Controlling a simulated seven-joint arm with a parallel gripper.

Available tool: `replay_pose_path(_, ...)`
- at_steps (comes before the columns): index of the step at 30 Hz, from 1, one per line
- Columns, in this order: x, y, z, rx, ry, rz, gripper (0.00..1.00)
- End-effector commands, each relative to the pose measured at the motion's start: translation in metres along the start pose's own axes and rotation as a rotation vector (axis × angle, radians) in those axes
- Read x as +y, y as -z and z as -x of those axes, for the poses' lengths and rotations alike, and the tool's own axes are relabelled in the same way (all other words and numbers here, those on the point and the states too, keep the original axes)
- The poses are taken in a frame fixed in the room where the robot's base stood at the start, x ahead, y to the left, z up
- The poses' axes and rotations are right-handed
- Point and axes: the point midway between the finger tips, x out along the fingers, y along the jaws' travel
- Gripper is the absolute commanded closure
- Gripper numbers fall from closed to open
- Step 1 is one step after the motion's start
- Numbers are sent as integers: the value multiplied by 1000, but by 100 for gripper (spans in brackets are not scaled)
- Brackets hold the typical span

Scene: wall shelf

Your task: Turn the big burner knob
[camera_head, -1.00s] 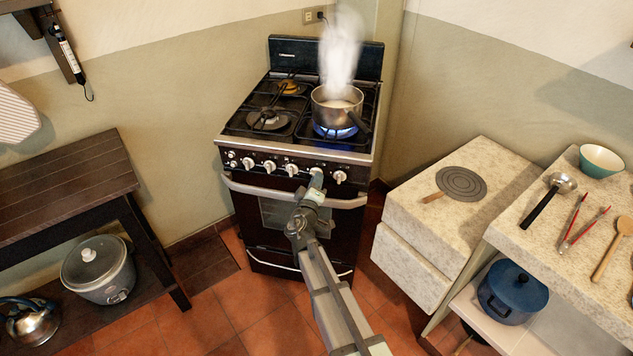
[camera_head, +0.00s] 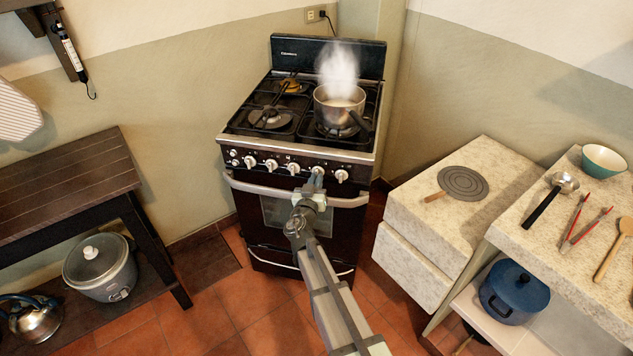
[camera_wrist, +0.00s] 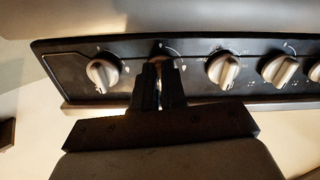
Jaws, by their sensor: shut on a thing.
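The black stove (camera_head: 300,160) has a front panel with a row of white knobs. My gripper (camera_head: 316,182) reaches the panel at the second knob from the right. In the wrist view, my gripper (camera_wrist: 160,85) is shut on a burner knob (camera_wrist: 160,61), which the dark fingers mostly hide. A free knob (camera_wrist: 102,73) lies to its left there, and another knob (camera_wrist: 223,69) lies to its right. A steaming pot (camera_head: 338,108) sits on the front right burner, and no flame shows under it. The held knob's exact angle is hidden.
The oven door handle (camera_head: 245,186) runs below the knobs, close to my gripper. A stone counter (camera_head: 425,215) with a round trivet (camera_head: 463,183) stands at the right. A dark wooden table (camera_head: 65,180) stands at the left.

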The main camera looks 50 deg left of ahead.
Motion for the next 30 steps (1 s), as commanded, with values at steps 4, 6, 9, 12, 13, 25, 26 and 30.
replay_pose_path(4, -1, 0, 0, 0, 0, -77, 100)
replay_pose_path(6, -1, 0, 0, 0, 0, -104, 100)
replay_pose_path(9, -1, 0, 0, 0, 0, -134, 100)
replay_pose_path(12, -1, 0, 0, 0, 0, -152, 100)
replay_pose_path(13, -2, 0, 0, 0, 0, -156, 100)
replay_pose_path(25, -2, 0, 0, 0, 0, -168, 100)
replay_pose_path(26, -2, 0, 0, 0, 0, -168, 100)
replay_pose_path(30, -2, 0, 0, 0, 0, -167, 79)
